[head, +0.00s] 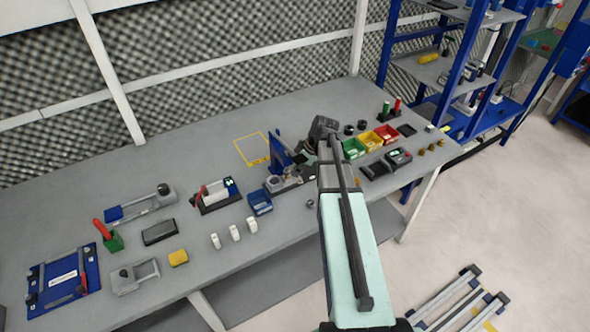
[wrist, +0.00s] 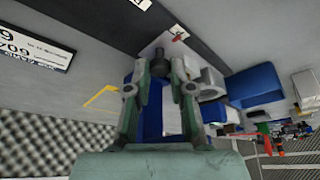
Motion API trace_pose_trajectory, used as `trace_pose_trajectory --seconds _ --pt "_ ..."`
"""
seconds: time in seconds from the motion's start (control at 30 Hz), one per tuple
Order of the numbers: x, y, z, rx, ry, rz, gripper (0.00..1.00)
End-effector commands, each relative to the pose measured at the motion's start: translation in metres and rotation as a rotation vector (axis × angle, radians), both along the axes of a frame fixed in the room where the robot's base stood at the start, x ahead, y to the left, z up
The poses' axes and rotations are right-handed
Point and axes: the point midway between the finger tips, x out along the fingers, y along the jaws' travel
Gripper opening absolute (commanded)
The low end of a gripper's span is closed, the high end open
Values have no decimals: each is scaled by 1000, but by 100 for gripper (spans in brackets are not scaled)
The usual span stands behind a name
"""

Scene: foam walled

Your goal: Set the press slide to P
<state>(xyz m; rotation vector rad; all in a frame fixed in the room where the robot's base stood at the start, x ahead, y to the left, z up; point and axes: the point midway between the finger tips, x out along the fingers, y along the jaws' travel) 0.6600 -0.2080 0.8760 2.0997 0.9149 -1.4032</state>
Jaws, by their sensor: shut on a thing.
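The press (head: 282,155), with a blue upright and a grey base, stands near the middle of the bench in the head view. My gripper (head: 310,158) is at its right side, and my arm covers part of it. In the wrist view my gripper (wrist: 157,72) has its two green-grey fingers on either side of a dark round knob (wrist: 156,62), which I take to be part of the press slide. Pale grey press parts (wrist: 205,80) lie beside and beyond the knob. A small red mark (wrist: 180,36) shows on a pale plate. The letter P cannot be read.
Green, yellow and red bins (head: 371,141) stand to the right. A yellow outline (head: 252,149) marks clear bench behind. Several fixtures and a blue board (head: 62,280) fill the left side.

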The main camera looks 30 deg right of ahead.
Motion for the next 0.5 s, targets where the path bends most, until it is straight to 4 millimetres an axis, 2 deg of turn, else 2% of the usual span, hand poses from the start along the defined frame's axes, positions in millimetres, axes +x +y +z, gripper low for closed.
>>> trace_pose_trajectory --seconds 0.17,0.2,0.23,0.5 --pt "-1 6 -1 13 4 6 0" --pt "-1 6 -1 14 5 6 36" --pt "-1 6 -1 14 5 6 46" --pt "-1 4 0 10 3 5 46"
